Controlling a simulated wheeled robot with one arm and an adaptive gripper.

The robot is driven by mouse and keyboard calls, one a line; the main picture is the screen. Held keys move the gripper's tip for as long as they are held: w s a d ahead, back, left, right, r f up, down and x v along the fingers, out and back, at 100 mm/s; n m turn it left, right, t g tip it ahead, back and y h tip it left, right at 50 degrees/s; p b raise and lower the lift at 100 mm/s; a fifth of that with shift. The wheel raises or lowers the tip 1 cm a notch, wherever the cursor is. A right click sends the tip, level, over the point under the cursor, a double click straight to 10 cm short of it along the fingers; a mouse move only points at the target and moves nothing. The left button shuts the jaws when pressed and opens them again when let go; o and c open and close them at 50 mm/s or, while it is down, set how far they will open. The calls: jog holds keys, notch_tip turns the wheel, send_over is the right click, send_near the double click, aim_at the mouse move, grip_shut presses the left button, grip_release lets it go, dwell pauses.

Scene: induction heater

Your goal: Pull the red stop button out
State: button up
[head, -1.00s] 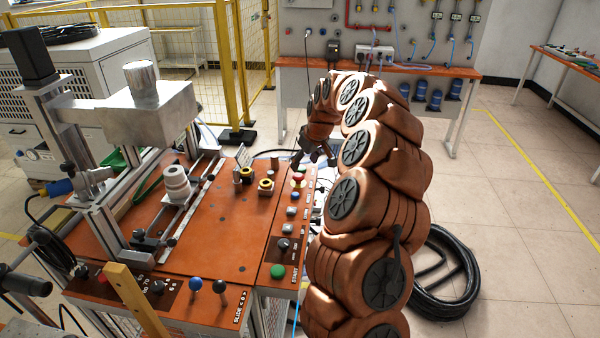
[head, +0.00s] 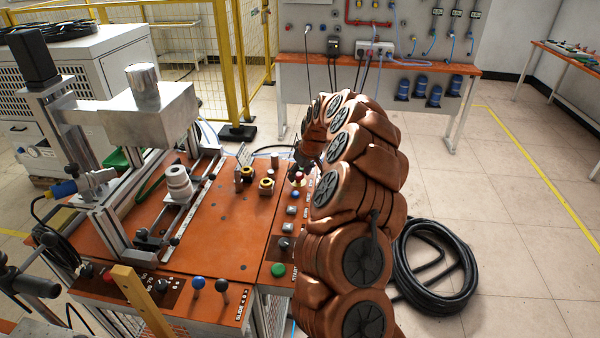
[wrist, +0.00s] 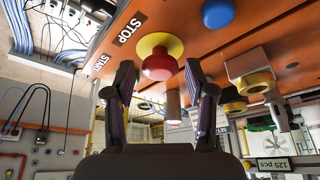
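The red stop button (wrist: 159,66) is a red mushroom knob on a yellow round base, beside a STOP label (wrist: 129,29) on the orange panel. In the head view, the red button (head: 298,178) sits at the far right part of the panel, partly covered by my gripper. My gripper (wrist: 160,72) is open, with one dark finger on each side of the red knob in the wrist view. Contact with the knob cannot be made out. In the head view my gripper (head: 300,164) is small and just above the button.
A blue button (wrist: 218,13) lies close to the stop button. Yellow-collared posts (head: 266,184) stand to its left in the head view. A green START button (head: 278,270) is at the near panel end. A black hose coil (head: 436,266) lies on the floor at right.

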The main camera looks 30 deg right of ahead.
grip_shut()
jog(key=shift+b, duration=0.4)
jog(key=shift+w+r+b, duration=0.1)
jog(key=shift+r+b, duration=0.3)
jog(key=shift+b, duration=0.25)
jog(key=shift+r, duration=0.35)
jog(key=shift+o, duration=0.5)
grip_release()
jog(key=shift+r, duration=0.1)
jog(key=shift+o, duration=1)
